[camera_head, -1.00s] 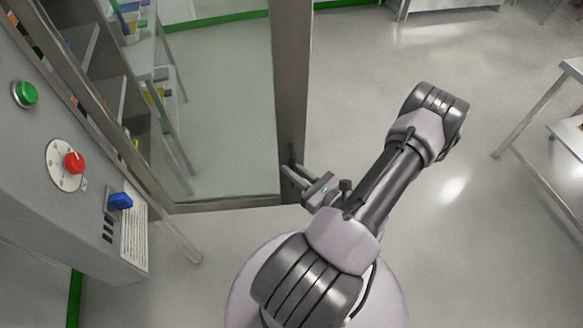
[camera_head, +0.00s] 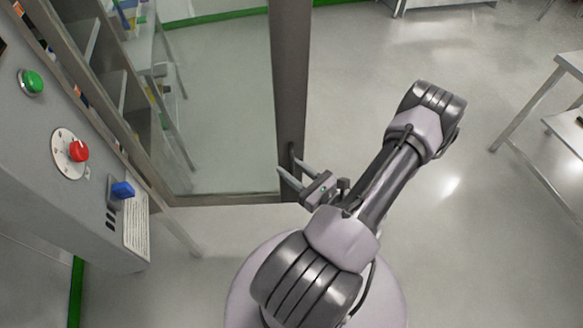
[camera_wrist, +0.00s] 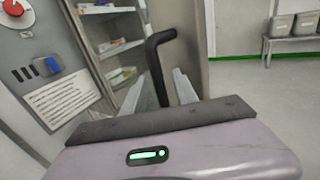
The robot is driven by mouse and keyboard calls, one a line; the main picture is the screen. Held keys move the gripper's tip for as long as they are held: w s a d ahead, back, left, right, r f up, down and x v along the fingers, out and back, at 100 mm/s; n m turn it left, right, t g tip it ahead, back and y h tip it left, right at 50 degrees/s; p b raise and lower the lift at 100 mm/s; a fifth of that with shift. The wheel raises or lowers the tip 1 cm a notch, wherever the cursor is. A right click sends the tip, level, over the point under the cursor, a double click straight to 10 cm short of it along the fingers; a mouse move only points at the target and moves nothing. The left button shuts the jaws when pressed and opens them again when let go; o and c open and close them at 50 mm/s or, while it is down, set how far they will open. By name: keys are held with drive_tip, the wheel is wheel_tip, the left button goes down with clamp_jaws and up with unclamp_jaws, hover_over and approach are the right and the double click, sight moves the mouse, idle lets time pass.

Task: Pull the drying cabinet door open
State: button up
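The drying cabinet (camera_head: 60,165) is on the left in the head view. Its glass door (camera_head: 225,120) stands swung out from the cabinet front, and shelves show inside. A dark bent handle (camera_head: 291,152) is on the grey frame at the door's free edge. My gripper (camera_head: 288,168) is at this edge, beside the handle, with its fingers apart. In the wrist view, the handle (camera_wrist: 157,65) rises between the two open fingers (camera_wrist: 158,88). The fingers do not look closed on it; the handle's lower end is hidden behind the gripper body.
The cabinet panel carries a green button (camera_head: 32,81), a red knob (camera_head: 78,151) and a blue switch (camera_head: 122,190). A metal table (camera_head: 545,95) stands at the right. Clear floor lies between door and table.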

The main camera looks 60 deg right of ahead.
drive_tip(key=p+v, duration=0.2)
drive_tip(key=v, duration=1.5)
drive_tip(key=shift+s+a+p, duration=0.15)
drive_tip(key=shift+s+p, duration=0.1)
drive_tip(key=shift+p, duration=0.1)
drive_tip(key=shift+r, duration=0.1)
drive_tip(key=w+a+r+n+g+y+b, duration=0.1)
drive_tip(key=w+a+r+n+g+y, duration=0.5)
drive_tip(key=w+n, duration=0.4)
drive_tip(key=w+a+r+n+g+y+b, duration=0.1)
drive_tip(key=w+a+r+n+g+y, duration=0.3)
drive_tip(key=w+r+n+g+y, duration=0.45)
drive_tip(key=w+a+r+n+t+h+b, duration=0.1)
drive_tip(key=a+r+n+h, duration=0.2)
drive_tip(key=a+r+n, duration=0.2)
drive_tip(key=w+a+r+n+t+h+b, duration=0.1)
drive_tip(key=a+r+n+h, duration=0.3)
drive_tip(key=a+n, duration=0.7)
drive_tip(key=a+r+t, duration=0.1)
drive_tip(key=a+r, duration=0.1)
drive_tip(key=a, duration=0.1)
drive_tip(key=shift+w+a, duration=0.25)
drive_tip(key=shift+w, duration=0.1)
